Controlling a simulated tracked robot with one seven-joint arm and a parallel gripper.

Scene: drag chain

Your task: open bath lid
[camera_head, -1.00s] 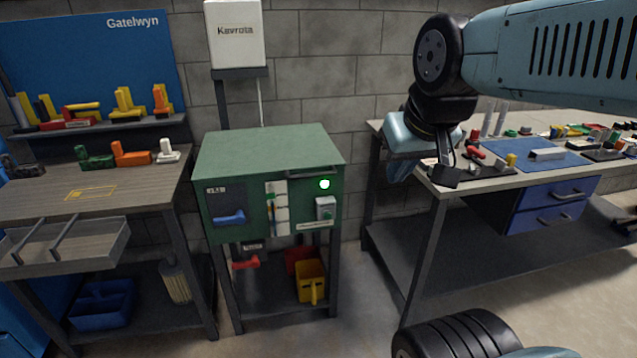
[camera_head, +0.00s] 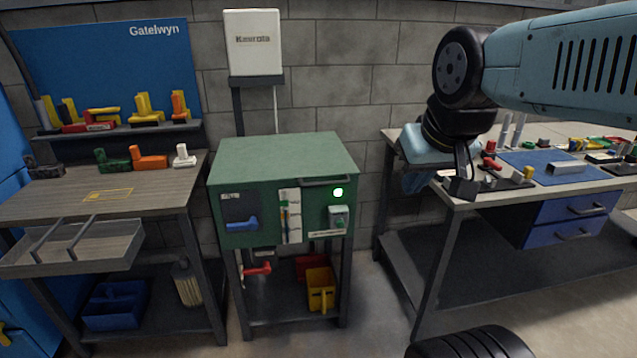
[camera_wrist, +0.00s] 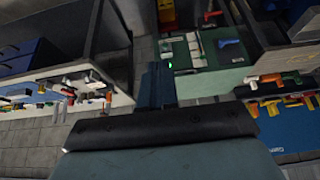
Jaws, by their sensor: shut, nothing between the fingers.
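The bath is a green box (camera_head: 262,228) on a dark stand in the middle of the head view. Its flat green lid (camera_head: 283,158) lies shut on top, with a dark handle (camera_head: 325,181) along the front edge at right. My gripper (camera_head: 463,188) is shut and empty, hanging to the right of the box and well apart from it, in front of the right bench. In the wrist view, my gripper (camera_wrist: 157,85) points toward the box (camera_wrist: 205,62), which appears upside down there.
The box front carries a lit green lamp (camera_head: 338,192), a blue handle and a switch box. A left bench (camera_head: 45,195) with a tray and a right bench (camera_head: 575,180) with blue drawers flank it. Yellow and red bins sit on the shelf below. Floor between box and right bench is clear.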

